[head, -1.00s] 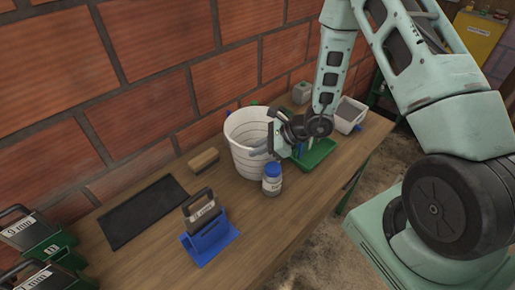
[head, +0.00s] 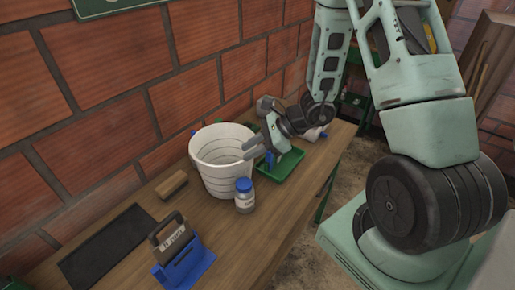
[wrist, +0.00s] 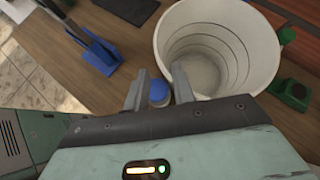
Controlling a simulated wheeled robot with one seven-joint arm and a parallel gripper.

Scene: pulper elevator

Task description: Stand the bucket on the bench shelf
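The white ribbed bucket (head: 222,178) stands upright on the wooden bench top (head: 222,238), close to the brick wall. It looks empty in the wrist view (wrist: 240,45). My gripper (head: 257,147) is at the bucket's right rim in the head view, with its fingers pointing left and down. In the wrist view my gripper (wrist: 158,82) has its two fingers apart with nothing held between them. One finger overlaps the bucket's rim there; I cannot tell whether it touches.
A blue-capped jar (head: 244,197) stands just in front of the bucket. A green tray (head: 283,166) lies to its right. A brush-like block (head: 172,184), a black mat (head: 108,244) and a blue holder (head: 185,265) lie to the left.

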